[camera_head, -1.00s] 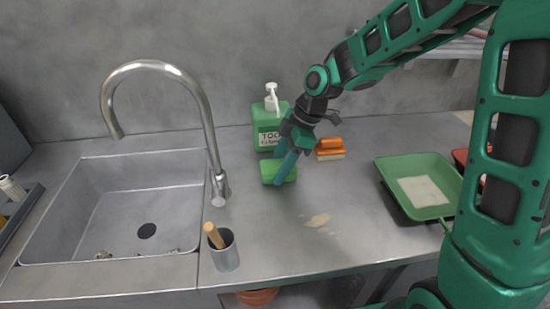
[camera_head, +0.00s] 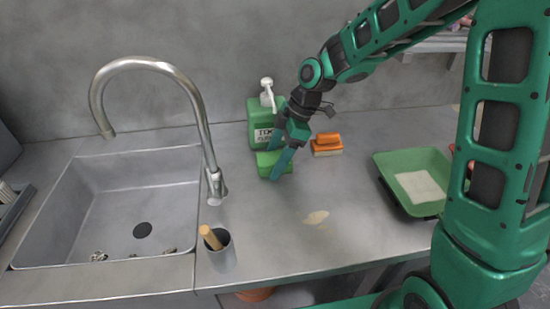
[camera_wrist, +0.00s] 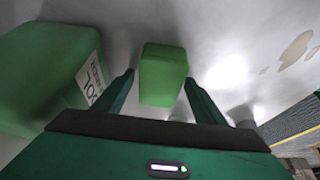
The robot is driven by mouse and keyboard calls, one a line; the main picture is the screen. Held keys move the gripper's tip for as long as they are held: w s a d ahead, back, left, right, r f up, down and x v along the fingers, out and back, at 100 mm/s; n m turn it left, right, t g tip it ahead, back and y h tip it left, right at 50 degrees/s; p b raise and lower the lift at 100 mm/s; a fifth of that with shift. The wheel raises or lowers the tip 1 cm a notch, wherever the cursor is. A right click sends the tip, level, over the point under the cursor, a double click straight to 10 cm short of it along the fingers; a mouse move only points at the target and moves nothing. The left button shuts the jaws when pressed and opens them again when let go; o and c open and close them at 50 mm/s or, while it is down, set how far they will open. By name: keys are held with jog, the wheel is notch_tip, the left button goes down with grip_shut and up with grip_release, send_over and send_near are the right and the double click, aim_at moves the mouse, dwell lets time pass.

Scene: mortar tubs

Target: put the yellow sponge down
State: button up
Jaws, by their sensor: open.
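No yellow sponge shows. A green sponge-like block (camera_head: 264,163) rests on the metal counter, in front of the green pump bottle (camera_head: 262,115). My gripper (camera_head: 274,164) is low over the counter at the block, with its fingers pointing down. In the wrist view the block (camera_wrist: 163,72) stands between the two spread fingers, with a gap visible on each side. My gripper (camera_wrist: 159,84) is open there. The bottle (camera_wrist: 45,75) is close on the left in that view. The fingers hide part of the block in the head view.
A green tray (camera_head: 385,160) stands farther right. A metal cup (camera_head: 221,254) with a wooden handle is at the front, beside the sink (camera_head: 60,230) and tall faucet (camera_head: 213,185). The middle counter is clear, with a beige stain.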

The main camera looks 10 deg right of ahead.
jog(key=v, duration=1.2)
jog(key=shift+r, duration=0.1)
jog(key=s+d+m+h, duration=0.1)
jog(key=s+d+m, duration=0.5)
jog(key=d, duration=0.1)
jog(key=s+d+f+m+h, duration=0.1)
jog(key=s+d+m, duration=0.4)
jog(key=d, duration=0.3)
jog(key=s+d+m+h, duration=0.1)
jog(key=s+d+m, duration=0.5)
jog(key=s+d, duration=0.1)
jog(key=shift+d+f+m+t+h, duration=0.2)
jog(key=shift+d+m+t+h, duration=0.1)
jog(key=shift+h, duration=0.1)
jog(key=s+d+f+m, duration=0.2)
jog(key=s+d+m, duration=0.2)
jog(key=s, duration=0.6)
jog(key=m, duration=0.2)
jog(key=shift+m+h, duration=0.3)
jog(key=shift+m, duration=0.1)
jog(key=shift+d, duration=0.1)
